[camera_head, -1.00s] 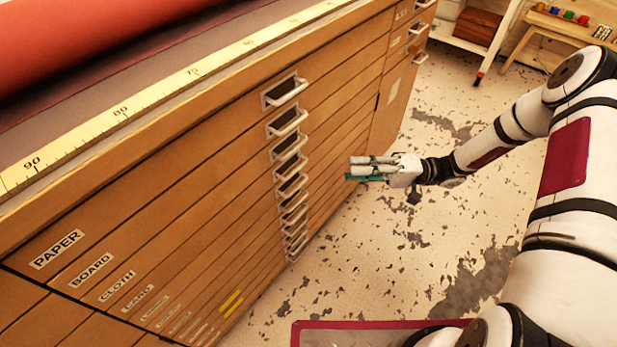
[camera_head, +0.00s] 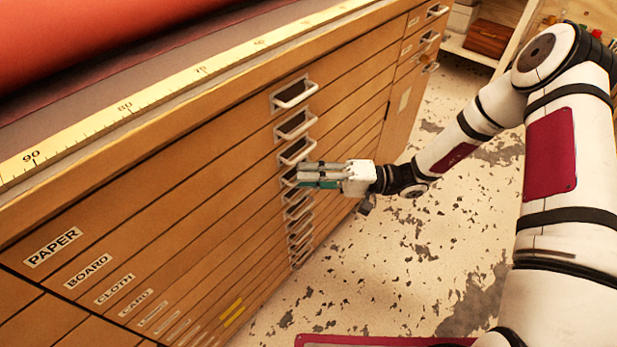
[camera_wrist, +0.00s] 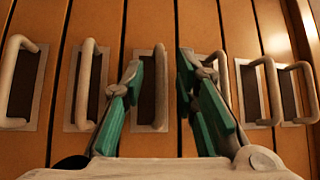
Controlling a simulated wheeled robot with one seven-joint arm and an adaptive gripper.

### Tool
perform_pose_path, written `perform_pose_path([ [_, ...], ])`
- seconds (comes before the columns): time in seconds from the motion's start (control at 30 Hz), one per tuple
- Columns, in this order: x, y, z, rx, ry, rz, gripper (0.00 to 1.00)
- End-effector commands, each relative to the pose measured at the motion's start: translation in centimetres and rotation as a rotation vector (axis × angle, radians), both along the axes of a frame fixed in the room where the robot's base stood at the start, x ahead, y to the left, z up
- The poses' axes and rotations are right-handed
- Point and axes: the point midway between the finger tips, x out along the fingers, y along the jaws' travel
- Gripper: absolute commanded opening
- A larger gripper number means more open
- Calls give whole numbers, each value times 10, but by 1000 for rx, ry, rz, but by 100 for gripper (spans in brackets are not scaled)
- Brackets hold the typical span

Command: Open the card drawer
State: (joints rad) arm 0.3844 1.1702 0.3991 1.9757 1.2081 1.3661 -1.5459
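The card drawer (camera_head: 160,289) is the fourth front down in the wide wooden cabinet, labelled CARD (camera_head: 135,303). It looks flush with its neighbours. Its pale handle, in the column of handles, is mostly hidden behind my gripper (camera_head: 302,175) in the head view. My gripper points left at the cabinet, close to the fourth handle. In the wrist view my gripper (camera_wrist: 157,85) has its green-padded fingers apart, one on each side of a handle (camera_wrist: 161,88) that appears to be the card drawer's. I cannot tell whether they touch it.
The cloth handle (camera_head: 297,151) is just above my gripper, and more handles (camera_head: 299,212) run closely below. A ruler strip (camera_head: 125,107) edges the cabinet top, where a red roll (camera_head: 90,35) lies. The speckled floor (camera_head: 400,270) in front is clear.

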Motion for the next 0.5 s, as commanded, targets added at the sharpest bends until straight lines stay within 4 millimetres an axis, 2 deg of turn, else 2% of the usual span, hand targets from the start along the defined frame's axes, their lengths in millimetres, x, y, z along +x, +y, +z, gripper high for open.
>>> perform_pose_path([
  [0.2,0,0,0,0,0,0,27],
  [0.23,0,0,0,0,0,0,23],
  [0.33,0,0,0,0,0,1,0],
  [0.5,0,0,0,-1,0,1,0],
])
